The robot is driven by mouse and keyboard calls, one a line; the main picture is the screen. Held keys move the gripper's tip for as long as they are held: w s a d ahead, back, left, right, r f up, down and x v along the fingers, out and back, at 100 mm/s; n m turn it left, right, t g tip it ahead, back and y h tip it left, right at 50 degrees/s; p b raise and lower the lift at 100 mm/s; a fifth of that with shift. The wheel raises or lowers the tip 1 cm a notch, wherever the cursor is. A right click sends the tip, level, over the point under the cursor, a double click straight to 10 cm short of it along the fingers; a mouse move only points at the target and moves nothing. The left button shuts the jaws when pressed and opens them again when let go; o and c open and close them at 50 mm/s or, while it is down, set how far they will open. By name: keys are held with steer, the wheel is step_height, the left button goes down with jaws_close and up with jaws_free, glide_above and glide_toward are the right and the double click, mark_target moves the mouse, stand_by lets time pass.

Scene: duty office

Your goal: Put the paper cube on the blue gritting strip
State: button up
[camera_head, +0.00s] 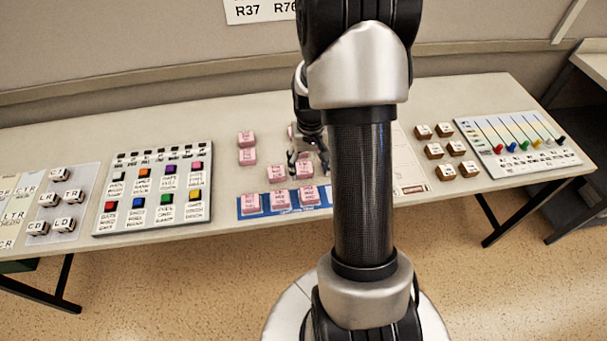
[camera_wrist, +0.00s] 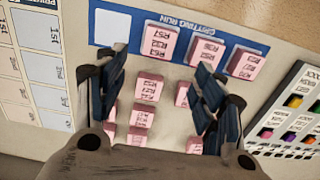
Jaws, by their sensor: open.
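The blue gritting strip (camera_head: 326,196) lies along the near edge of the table; the wrist view shows it labelled "GRITTING RUN" (camera_wrist: 181,21). Three pink paper cubes (camera_head: 250,203) sit on it, and a blank white square (camera_wrist: 110,27) shows at one end. Several more pink lettered cubes (camera_head: 247,138) stand on the table behind the strip. My gripper (camera_head: 308,157) is open and points down over these loose cubes. In the wrist view its fingers (camera_wrist: 160,77) are spread, with a pink cube (camera_wrist: 149,87) between them in the picture. Contact cannot be told. My arm hides part of the table.
A board with coloured blocks (camera_head: 152,187) is left of the cubes, and a grey sheet with lettered blocks (camera_head: 68,202) farther left. Brown blocks (camera_head: 434,150) and a board with coloured markers (camera_head: 515,143) lie to the right. Bare table shows behind the boards.

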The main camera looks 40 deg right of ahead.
steer(key=s+a+r+n+t, duration=0.2)
steer(key=s+a+r, duration=0.1)
steer(key=a+r, duration=0.65)
steer(key=s+a+r+n+t, duration=0.1)
steer(key=s+a+r+n, duration=0.15)
steer(key=a+r, duration=0.7)
steer(key=s+a+r+n+t, duration=0.1)
steer(key=s+a+r, duration=0.3)
steer(key=s, duration=0.5)
steer(key=shift+s+a+r+n+t, duration=0.15)
steer(key=shift+a+r+n+t, duration=0.1)
steer(key=shift+r+n+t, duration=0.1)
steer(key=shift+d, duration=0.1)
